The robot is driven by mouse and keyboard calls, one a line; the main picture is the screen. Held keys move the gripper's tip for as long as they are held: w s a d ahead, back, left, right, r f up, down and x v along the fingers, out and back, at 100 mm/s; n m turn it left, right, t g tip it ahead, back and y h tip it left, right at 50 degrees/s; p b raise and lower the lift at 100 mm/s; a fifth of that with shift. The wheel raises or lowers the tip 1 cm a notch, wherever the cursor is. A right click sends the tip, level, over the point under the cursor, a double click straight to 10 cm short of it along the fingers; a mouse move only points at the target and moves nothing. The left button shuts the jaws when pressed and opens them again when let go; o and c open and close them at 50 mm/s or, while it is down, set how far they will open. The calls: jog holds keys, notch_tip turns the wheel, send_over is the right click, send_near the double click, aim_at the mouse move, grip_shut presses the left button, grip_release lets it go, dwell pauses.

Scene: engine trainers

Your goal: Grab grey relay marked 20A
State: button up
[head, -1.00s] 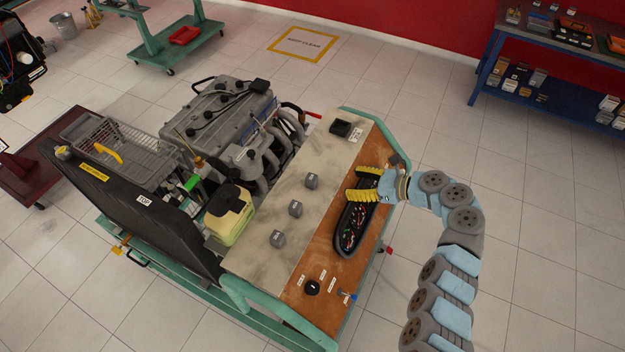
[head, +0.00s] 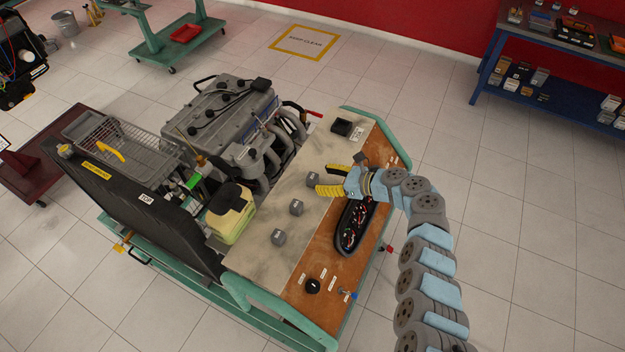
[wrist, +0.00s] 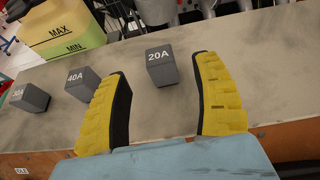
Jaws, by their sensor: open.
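The grey relay marked 20A (wrist: 161,67) is a small dark cube standing on the light grey panel top (wrist: 150,115). In the head view, the 20A relay (head: 311,179) is the one closest to my gripper (head: 325,179). My gripper is open, with its yellow fingers spread and pointing at the relay. In the wrist view the relay shows between the fingers, a little beyond their tips, and nothing is held. The matching 40A relay (wrist: 82,83) and 30A relay (wrist: 31,97) stand in a row to the left.
A yellow-green fluid bottle (head: 230,214) and the grey engine (head: 225,115) stand beyond the panel. The black gauge cluster (head: 354,226) lies on the brown wooden part below my arm.

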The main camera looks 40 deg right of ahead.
aim_at(317, 179)
jog(key=shift+f+b+x, duration=0.25)
jog(key=shift+b+x, duration=0.35)
jog(key=shift+x, duration=1.35)
jog(key=shift+w+a, duration=0.15)
jog(key=shift+w, duration=0.2)
grip_shut()
